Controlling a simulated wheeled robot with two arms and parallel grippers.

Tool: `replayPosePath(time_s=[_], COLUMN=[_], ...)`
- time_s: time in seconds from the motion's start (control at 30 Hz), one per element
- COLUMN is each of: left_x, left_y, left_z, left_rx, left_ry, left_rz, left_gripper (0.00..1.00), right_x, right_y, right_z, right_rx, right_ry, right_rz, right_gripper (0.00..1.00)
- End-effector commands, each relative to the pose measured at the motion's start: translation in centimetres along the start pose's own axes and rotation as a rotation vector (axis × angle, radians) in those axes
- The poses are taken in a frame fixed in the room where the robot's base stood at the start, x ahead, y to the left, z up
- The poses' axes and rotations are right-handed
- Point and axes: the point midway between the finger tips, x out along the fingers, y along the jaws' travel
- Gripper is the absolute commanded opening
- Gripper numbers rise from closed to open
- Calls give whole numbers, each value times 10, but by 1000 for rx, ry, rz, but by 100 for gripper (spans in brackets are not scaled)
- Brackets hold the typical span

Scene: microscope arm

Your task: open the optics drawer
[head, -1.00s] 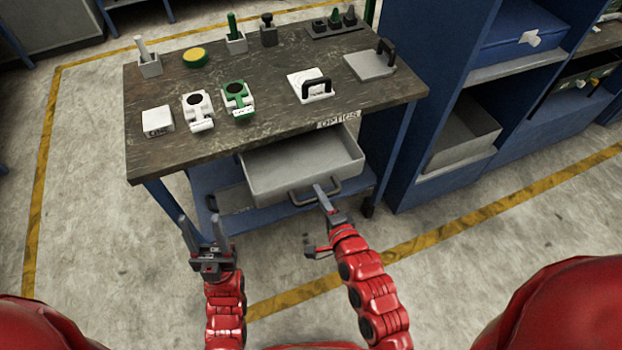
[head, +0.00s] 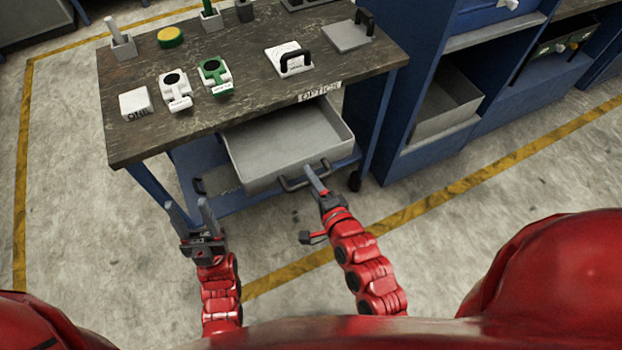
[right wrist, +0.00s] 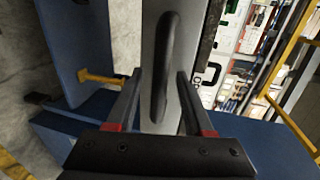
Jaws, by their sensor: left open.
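The optics drawer (head: 290,145) is pulled out from under the workbench top, below the OPTICS label (head: 319,92). Its grey tray shows empty inside. Its dark bow handle (head: 291,185) is on the front; in the right wrist view the handle (right wrist: 165,65) runs upright between the fingers. My right gripper (head: 316,180) is at the handle's right part. Its fingers (right wrist: 160,85) stand apart either side of the handle, with a gap visible on the left, so it looks open. My left gripper (head: 188,213) is open and empty, left of the drawer front.
On the workbench (head: 240,110) stand a white block (head: 134,103), white and green holders (head: 214,75), a yellow-topped disc (head: 171,38) and two handled plates. A blue shelf unit (head: 425,70) stands close on the right. Floor before the drawer is clear.

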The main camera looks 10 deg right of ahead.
Motion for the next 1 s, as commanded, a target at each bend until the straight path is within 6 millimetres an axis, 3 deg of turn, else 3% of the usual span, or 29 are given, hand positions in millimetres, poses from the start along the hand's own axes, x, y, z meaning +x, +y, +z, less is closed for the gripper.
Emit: replayPosePath(time_s=[0.27, 0.57, 0.73, 1.0], left_x=[-2, -12, -6, 16], left_y=[0, 1, 0, -1], left_z=[0, 2, 1, -3], left_rx=[0, 0, 0, 0], left_ry=[0, 0, 0, 0], left_rz=[0, 0, 0, 0], left_gripper=[50, 50, 50, 50], right_x=[-8, -63, -90, -112], right_y=[2, 3, 1, -3], right_z=[0, 0, -1, 0], right_rx=[1, 0, 1, -4], right_ry=[1, 2, 4, 0], right_rz=[2, 4, 6, 1], right_gripper=[52, 52, 52, 52])
